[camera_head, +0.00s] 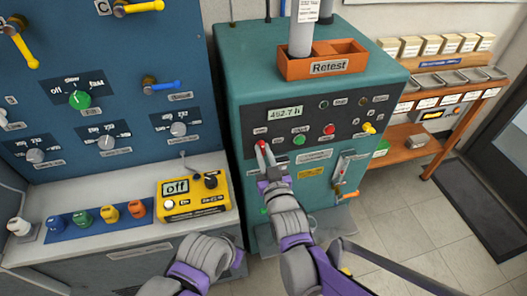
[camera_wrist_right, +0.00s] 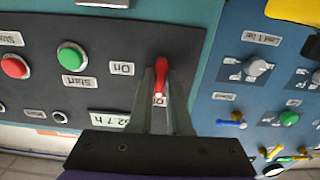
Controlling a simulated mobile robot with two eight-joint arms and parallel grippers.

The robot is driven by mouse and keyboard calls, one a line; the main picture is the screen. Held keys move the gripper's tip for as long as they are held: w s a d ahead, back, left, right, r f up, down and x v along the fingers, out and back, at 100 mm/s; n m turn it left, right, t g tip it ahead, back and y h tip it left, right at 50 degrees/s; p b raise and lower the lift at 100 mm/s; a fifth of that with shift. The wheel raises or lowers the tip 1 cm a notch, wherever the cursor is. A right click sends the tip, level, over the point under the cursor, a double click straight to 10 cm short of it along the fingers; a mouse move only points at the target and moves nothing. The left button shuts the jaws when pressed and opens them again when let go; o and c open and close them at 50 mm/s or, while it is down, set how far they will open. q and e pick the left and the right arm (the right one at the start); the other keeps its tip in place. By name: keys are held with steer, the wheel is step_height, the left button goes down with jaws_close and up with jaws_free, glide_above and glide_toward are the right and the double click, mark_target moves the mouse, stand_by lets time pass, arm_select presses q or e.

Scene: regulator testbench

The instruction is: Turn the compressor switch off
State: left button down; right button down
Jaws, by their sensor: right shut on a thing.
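The compressor is the teal cabinet (camera_head: 235,90) in the head view, with a dark control panel (camera_head: 350,112) on its front. My right gripper (camera_head: 266,158) is at the left part of this panel. In the right wrist view my right gripper (camera_wrist_right: 162,105) has its two fingers on either side of a red switch lever (camera_wrist_right: 161,72), shut on it. An "On" label (camera_wrist_right: 122,68) sits beside the lever. Another label behind the fingers is partly hidden. In the head view the fingers mostly cover the switch. My left gripper is not in view.
Green and red buttons (camera_wrist_right: 72,56) are beside the switch on the panel. An orange "Retest" tray (camera_head: 290,68) sits on the cabinet. A blue panel with knobs (camera_head: 105,142) and a yellow meter reading "off" (camera_head: 195,197) are at left. A wooden shelf (camera_head: 400,150) stands at right.

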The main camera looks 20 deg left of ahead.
steer(key=c, duration=0.9)
jaws_free()
steer(key=shift+o, duration=0.2)
steer(key=v, duration=1.1)
steer(key=shift+w, duration=0.1)
